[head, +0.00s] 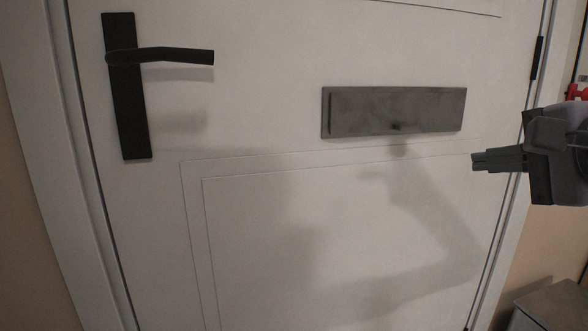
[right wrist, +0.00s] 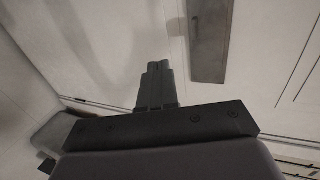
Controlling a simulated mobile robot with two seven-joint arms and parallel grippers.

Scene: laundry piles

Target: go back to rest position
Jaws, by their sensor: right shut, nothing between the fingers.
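My right gripper (head: 476,161) comes in from the right edge of the head view, in front of the white door. Its fingers are together and hold nothing. In the right wrist view its fingers (right wrist: 157,68) are also closed, with the door behind them. My left gripper is not in view.
A white door (head: 300,260) fills most of the head view. It has a black handle (head: 180,57) at left and a grey letter plate (head: 394,110), also in the right wrist view (right wrist: 209,38). A grey-topped piece of furniture (head: 555,303) stands at the lower right.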

